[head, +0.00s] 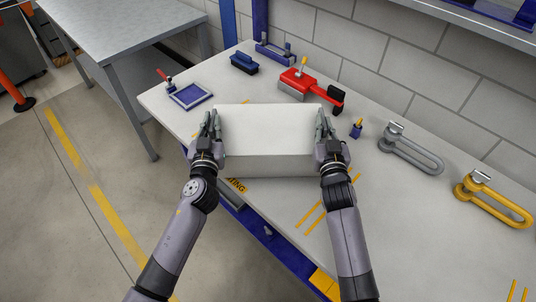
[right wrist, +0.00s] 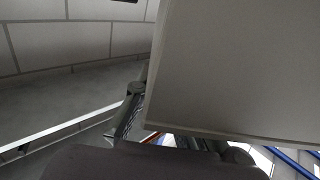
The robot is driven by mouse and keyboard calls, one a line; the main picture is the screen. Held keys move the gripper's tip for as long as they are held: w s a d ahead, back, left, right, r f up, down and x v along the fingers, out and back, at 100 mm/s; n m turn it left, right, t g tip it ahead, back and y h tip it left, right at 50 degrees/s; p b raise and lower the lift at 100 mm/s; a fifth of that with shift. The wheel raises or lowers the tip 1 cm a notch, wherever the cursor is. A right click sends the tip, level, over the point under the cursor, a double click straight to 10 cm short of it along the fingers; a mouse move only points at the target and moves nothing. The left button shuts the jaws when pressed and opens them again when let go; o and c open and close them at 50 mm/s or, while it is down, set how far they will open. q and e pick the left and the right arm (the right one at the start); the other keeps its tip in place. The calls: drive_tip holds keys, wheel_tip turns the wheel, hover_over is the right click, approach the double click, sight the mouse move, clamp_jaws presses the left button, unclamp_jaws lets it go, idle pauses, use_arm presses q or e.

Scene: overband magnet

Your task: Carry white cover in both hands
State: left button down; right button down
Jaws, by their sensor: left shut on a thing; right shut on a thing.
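The white cover (head: 268,130) is a box-shaped piece in the middle of the head view, over the front part of the workbench. My left gripper (head: 213,128) is shut on its left end. My right gripper (head: 320,128) is shut on its right end. In the right wrist view the cover (right wrist: 240,70) fills the upper right, with part of my right gripper (right wrist: 130,115) beside its edge. The cover looks roughly level. I cannot tell whether its underside is clear of the bench.
The workbench (head: 400,220) carries a blue tray (head: 191,95), a blue brush (head: 244,63), a red tool (head: 298,83), a small blue-and-yellow item (head: 356,129), a grey shackle (head: 413,150) and a yellow shackle (head: 492,198). A block wall (head: 400,60) stands behind. A grey table (head: 130,35) is at upper left.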

use_arm(q)
drive_tip(key=c, duration=1.7)
unclamp_jaws()
drive_tip(key=shift+f, duration=0.15)
use_arm(e)
drive_tip(key=c, duration=1.7)
unclamp_jaws()
drive_tip(key=shift+f, duration=0.2)
drive_tip(key=shift+s, duration=0.5)
use_arm(q)
drive_tip(key=s, duration=1.2)
drive_tip(key=shift+d, duration=0.15)
use_arm(e)
drive_tip(key=s, duration=1.1)
drive_tip(key=shift+d, duration=0.15)
